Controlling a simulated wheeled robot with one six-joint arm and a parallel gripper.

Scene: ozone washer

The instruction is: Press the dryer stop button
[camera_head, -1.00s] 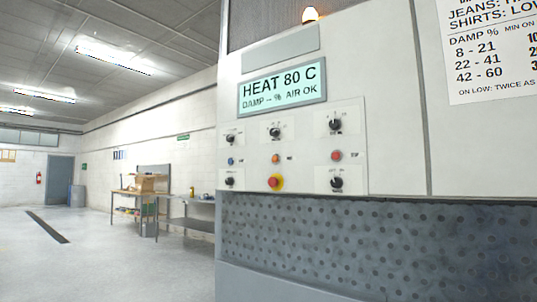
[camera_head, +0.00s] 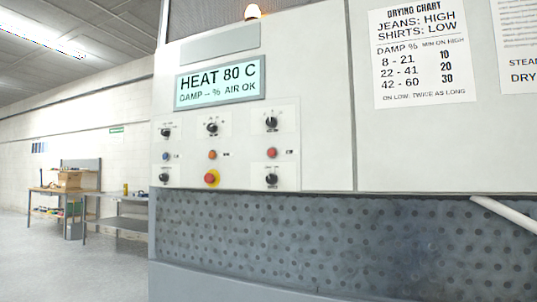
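The dryer's control panel (camera_head: 226,148) is on the white front of the machine, left of the picture's middle. A red button (camera_head: 271,152) sits in its right column between two black knobs; its small label is too blurred to read surely. My gripper is not in view, and nothing covers the buttons.
The display (camera_head: 220,81) above the panel reads HEAT 80 C. A drying chart (camera_head: 423,52) hangs at upper right. A perforated dark panel (camera_head: 340,240) lies below. A pale bar enters at lower right. Workbenches (camera_head: 118,222) stand at left, with open floor before them.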

